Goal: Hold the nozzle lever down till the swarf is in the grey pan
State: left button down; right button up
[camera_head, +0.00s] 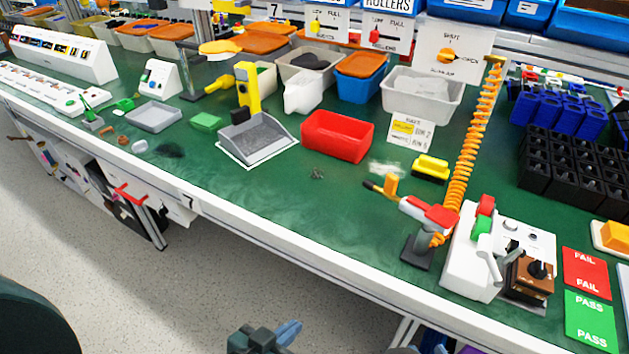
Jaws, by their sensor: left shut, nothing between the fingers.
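A small dark pile of swarf (317,173) lies on the green bench in front of the red bin. The grey pan (256,138) stands to its left on a white sheet, its open side facing the front. My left gripper (287,331) is shut and empty at the bottom edge, apart from the bench. My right gripper (440,348) is mostly cut off at the bottom edge.
A coiled orange hose (470,145) rises behind the nozzle. A white switch box (478,250) stands close on its right. The bench's front strip is clear left of the stand.

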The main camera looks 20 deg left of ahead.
pick_arm(q)
jog(key=shift+f+p, duration=0.6)
jog(key=shift+f, duration=0.55)
dwell(2.1)
